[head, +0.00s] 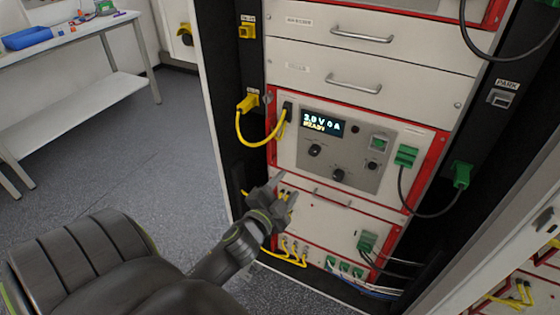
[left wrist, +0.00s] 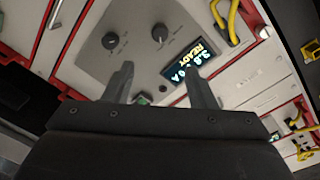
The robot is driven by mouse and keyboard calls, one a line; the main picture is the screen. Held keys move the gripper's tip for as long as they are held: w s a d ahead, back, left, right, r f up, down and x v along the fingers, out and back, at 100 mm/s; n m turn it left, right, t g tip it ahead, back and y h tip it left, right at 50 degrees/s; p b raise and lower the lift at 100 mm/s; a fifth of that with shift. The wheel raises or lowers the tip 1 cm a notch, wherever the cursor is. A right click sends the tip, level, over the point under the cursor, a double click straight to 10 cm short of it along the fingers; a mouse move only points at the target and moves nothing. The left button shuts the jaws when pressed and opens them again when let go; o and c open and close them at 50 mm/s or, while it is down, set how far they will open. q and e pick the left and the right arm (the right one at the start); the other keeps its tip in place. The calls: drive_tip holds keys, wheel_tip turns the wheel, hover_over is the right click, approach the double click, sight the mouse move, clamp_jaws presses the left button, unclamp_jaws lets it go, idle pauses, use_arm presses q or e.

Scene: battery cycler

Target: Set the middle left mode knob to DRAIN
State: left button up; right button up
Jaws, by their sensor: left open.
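The middle unit (head: 360,141) is a grey panel in a red-edged frame with a lit display (head: 323,123) reading "READY". The left mode knob (head: 315,150) is black and sits just below the display; it also shows in the left wrist view (left wrist: 159,33). A second black knob (head: 338,175) is lower right of it, also in the left wrist view (left wrist: 109,41). The knob labels and pointer setting are too small to read. My left gripper (head: 284,186) is open and empty, below and left of the knob, apart from it. Its fingers (left wrist: 157,78) point toward the panel in the left wrist view.
A yellow cable (head: 256,142) loops at the unit's left side, near my left gripper. A green plug (head: 405,156) with a dark cable hangs at right. Drawers with handles (head: 354,84) are above. A lower unit (head: 330,225) with yellow and green plugs is below. Open floor lies left.

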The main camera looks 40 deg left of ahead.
use_arm(q)
drive_tip(key=shift+s+d, duration=0.25)
drive_tip(key=shift+s, duration=0.95)
drive_tip(key=s+a+f+n+g, duration=0.15)
drive_tip(key=s+f+g, duration=0.4)
drive_tip(key=f, duration=1.25)
drive_tip(key=s+f+n+g, duration=0.35)
drive_tip(key=s+f, duration=0.25)
drive_tip(key=f, duration=1.1)
drive_tip(key=s+d+f+n+g, duration=0.1)
drive_tip(key=s+d+f+g, duration=0.1)
drive_tip(key=s+f, duration=0.3)
drive_tip(key=s+d+f+n+g+h, duration=0.1)
drive_tip(key=s+f, duration=0.4)
drive_tip(key=s, duration=0.6)
drive_tip(key=s+d+f+n+g+h, duration=0.1)
drive_tip(key=s+f+g, duration=0.3)
drive_tip(key=s, duration=0.4)
drive_tip(key=shift+s+d+f+n, duration=0.3)
drive_tip(key=shift+d+f+n, duration=0.1)
drive_tip(key=shift+d+f, duration=0.5)
